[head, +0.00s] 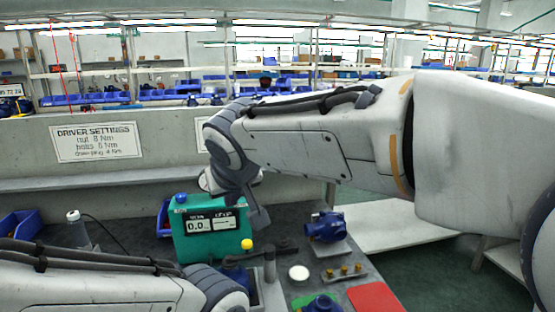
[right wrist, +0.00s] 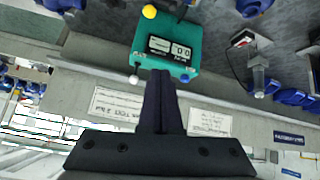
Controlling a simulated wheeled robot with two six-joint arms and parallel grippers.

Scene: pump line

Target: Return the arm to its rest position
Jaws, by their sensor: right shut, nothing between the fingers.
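My right arm reaches across the head view from the right.
A blue pump (head: 326,227) stands right of the teal box, with brass fittings (head: 345,271) and a red mat (head: 374,298) nearer. A grey post (head: 269,266) stands at front. A panel with a settings sign (head: 97,142) rises behind the bench.

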